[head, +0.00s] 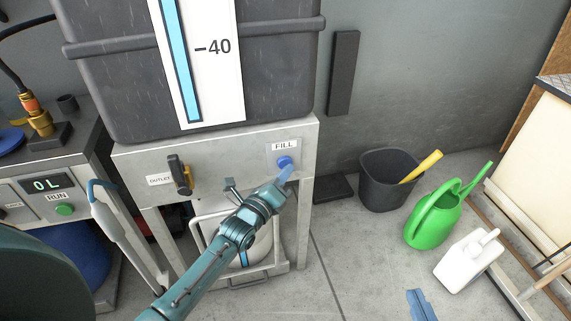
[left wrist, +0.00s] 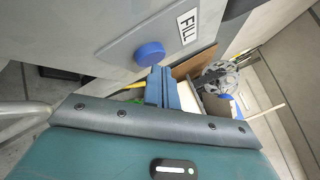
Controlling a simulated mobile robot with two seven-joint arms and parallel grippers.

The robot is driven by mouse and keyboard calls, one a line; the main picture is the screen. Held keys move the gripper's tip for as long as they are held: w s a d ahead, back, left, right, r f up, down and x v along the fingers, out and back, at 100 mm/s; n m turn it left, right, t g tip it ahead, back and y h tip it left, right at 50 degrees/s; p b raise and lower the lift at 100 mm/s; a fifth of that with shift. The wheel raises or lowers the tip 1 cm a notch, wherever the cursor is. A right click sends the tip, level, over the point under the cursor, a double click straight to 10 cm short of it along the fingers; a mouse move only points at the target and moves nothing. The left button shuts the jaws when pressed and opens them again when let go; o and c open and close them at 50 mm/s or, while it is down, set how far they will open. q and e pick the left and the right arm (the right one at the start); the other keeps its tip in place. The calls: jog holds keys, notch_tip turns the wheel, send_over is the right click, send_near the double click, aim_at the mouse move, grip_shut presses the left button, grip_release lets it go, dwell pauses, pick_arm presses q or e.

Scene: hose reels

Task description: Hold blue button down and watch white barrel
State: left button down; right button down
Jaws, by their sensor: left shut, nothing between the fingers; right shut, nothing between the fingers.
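The blue button (head: 285,162) sits under the FILL label on the grey stand's front panel. It also shows in the left wrist view (left wrist: 150,54), standing out from its plate. My left gripper (head: 287,170) is shut and empty, its blue fingertips (left wrist: 160,70) right at the button. I cannot tell whether they touch it or press it. A white barrel (head: 260,246) with a blue strip on its front stands low inside the stand, partly hidden behind my left arm.
Above is a dark tank (head: 280,70) with a blue-filled gauge (head: 215,85) marked 40. A dark OUTLET handle (head: 180,174) is left of the button. A display (head: 47,183) reads 0 L. A bin (head: 385,190), green watering can (head: 432,222) and white jug (head: 466,262) stand right.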

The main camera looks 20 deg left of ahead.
pick_arm(q)
jog(key=shift+w+a, duration=0.35)
jog(key=shift+w, duration=0.1)
dwell(1.4)
jog(key=shift+s+d+p, duration=0.45)
jog(key=shift+s+d, duration=0.1)
jog(key=shift+s, duration=0.25)
jog(key=shift+s+d+p, duration=0.55)
jog(key=shift+s+d, duration=0.2)
jog(key=shift+s, duration=0.3)
jog(key=shift+s+d+p, duration=0.55)
jog(key=shift+s+d, duration=0.15)
jog(key=shift+s, duration=0.35)
